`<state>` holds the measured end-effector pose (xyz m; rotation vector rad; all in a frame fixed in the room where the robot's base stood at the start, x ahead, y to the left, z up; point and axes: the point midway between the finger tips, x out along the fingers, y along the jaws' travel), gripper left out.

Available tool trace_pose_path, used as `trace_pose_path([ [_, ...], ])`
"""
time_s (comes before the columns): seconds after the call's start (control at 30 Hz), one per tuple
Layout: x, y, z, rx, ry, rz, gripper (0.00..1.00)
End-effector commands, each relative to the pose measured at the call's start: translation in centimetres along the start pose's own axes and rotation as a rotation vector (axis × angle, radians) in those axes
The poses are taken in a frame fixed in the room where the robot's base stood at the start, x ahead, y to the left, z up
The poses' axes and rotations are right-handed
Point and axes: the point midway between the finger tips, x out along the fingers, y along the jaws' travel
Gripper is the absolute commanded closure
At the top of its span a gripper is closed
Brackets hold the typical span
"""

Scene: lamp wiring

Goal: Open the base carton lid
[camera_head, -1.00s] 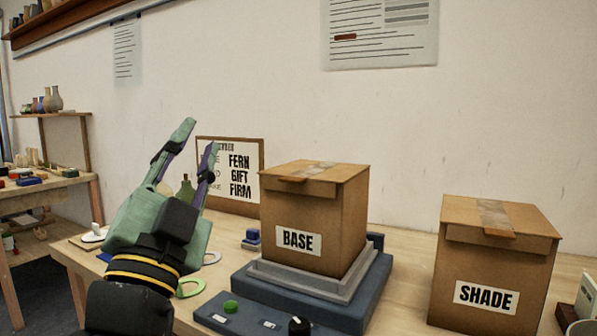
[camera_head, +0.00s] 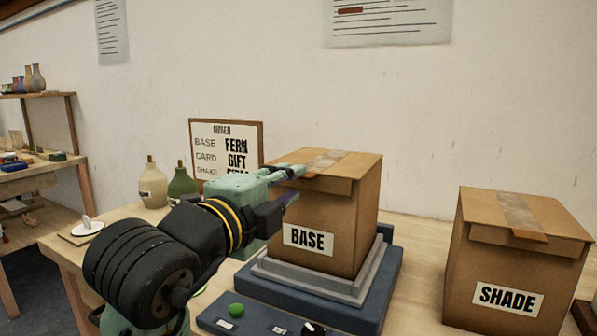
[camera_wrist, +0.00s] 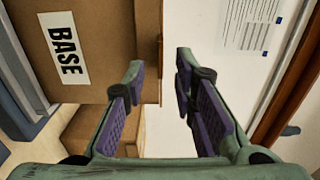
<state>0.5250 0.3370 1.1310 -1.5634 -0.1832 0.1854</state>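The base carton (camera_head: 345,225) is a brown box labelled BASE, with its taped lid (camera_head: 335,160) closed. It sits on a grey tray on a blue scale-like stand (camera_head: 375,305). My gripper (camera_head: 298,182) is at the carton's front left upper edge, by the front flap of the lid. In the wrist view the carton (camera_wrist: 100,25) is at upper left, and its lid edge (camera_wrist: 159,50) lies ahead between the lines of my two fingers. The fingers (camera_wrist: 160,75) are apart with nothing between them. Part of the flap is hidden behind my gripper in the head view.
The shade carton (camera_head: 520,260) stands closed to the right, with a gap between the cartons. An order board (camera_head: 226,135) and bottles (camera_head: 183,183) stand behind my arm. The stand has a green button (camera_head: 236,310) and a black knob in front.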

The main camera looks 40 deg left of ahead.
Motion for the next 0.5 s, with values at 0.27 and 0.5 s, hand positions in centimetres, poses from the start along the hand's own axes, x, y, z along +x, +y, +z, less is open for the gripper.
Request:
trace_pose_path([
  [0.27, 3.7, -0.1, 0.0, -0.001, 0.000, 0.000, 0.75],
  [0.5, 4.2, 0.0, 0.1, -0.001, -0.002, -0.001, 0.75],
])
